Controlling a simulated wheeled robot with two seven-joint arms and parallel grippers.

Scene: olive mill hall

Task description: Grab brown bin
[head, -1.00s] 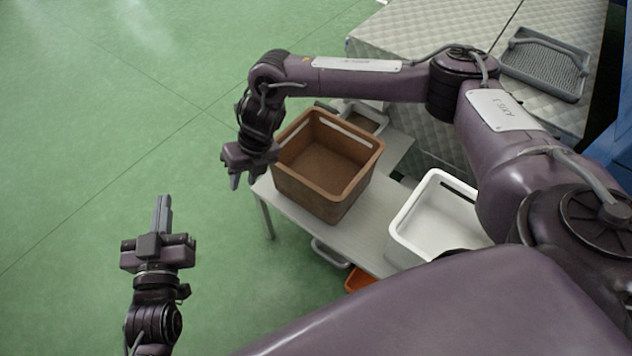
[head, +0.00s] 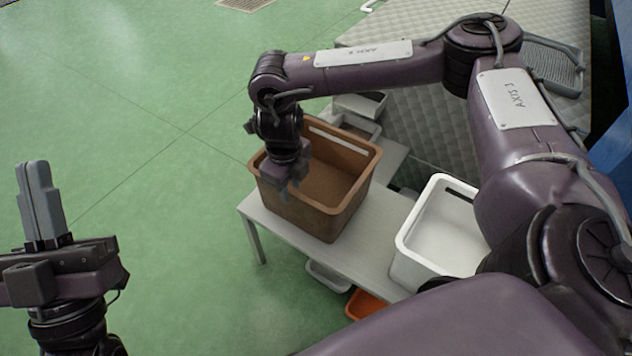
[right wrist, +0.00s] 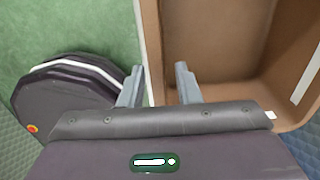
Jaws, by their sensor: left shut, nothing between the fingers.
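The brown bin (head: 318,222) stands upright on a pale table, open at the top and empty as far as I can see. My right gripper (head: 286,190) points down at the bin's left rim and hides part of it. In the right wrist view, the two fingers of this gripper (right wrist: 160,78) are apart, one outside the bin (right wrist: 222,45) and one over its inside, with the wall's edge between them. Whether they touch the wall I cannot tell. My left gripper (head: 40,168) is shut and empty at the far left, above the floor, away from the bin.
A white bin (head: 408,262) stands right of the brown bin on the table (head: 372,232). Grey trays (head: 362,103) lie behind it. An orange bin (head: 364,304) and a light tray (head: 328,277) sit below the table. Green floor at left is clear.

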